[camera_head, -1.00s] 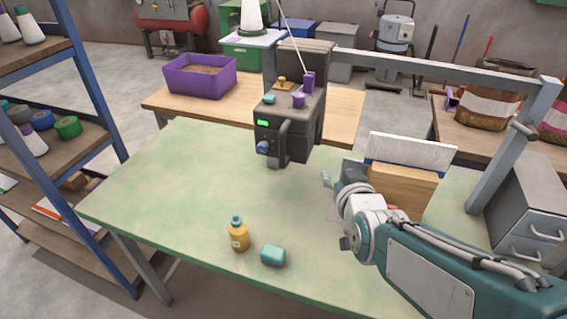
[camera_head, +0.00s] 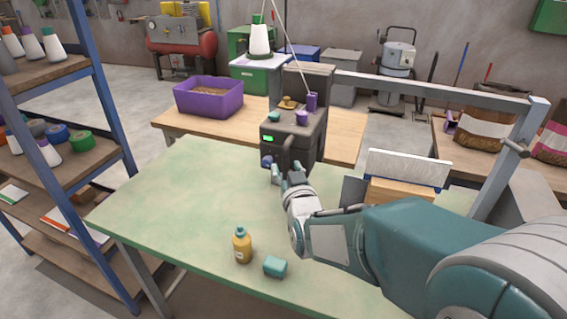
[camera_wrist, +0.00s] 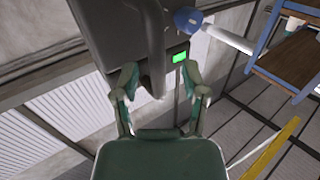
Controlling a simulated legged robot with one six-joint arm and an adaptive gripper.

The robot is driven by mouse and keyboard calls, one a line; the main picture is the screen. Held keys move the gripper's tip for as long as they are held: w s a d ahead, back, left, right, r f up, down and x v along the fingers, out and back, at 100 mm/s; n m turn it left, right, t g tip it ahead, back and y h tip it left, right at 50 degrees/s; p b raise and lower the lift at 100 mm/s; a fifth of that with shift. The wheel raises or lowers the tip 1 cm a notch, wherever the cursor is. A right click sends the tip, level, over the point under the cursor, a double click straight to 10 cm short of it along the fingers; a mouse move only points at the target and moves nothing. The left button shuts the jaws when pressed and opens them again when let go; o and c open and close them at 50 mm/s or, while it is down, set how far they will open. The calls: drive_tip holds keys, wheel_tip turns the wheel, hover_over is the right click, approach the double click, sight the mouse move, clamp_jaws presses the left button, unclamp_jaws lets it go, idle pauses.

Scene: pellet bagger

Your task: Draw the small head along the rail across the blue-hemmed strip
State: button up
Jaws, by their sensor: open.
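The small head (camera_head: 308,136) is a dark grey box with a green display, a front handle (camera_head: 286,152) and a blue knob (camera_head: 267,161). It hangs at the left end of the grey rail (camera_head: 430,89), above the green table. The white strip (camera_head: 408,166) with a blue hem stands upright on a wooden block (camera_head: 400,191), right of the head. My gripper (camera_head: 287,175) is open just below and in front of the head. In the wrist view the head (camera_wrist: 115,35) fills the upper left, and my open fingers (camera_wrist: 163,88) flank its dark front part. Contact is unclear.
The left part of the green table (camera_head: 170,200) is clear. A rail post (camera_head: 497,165) stands at right. A blue-framed shelf (camera_head: 115,130) is at left.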

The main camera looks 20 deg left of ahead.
drive_tip(key=shift+w+a, duration=0.2)
drive_tip(key=shift+w, duration=0.85)
drive_tip(key=shift+a, duration=0.2)
drive_tip(key=shift+a, duration=0.1)
clamp_jaws()
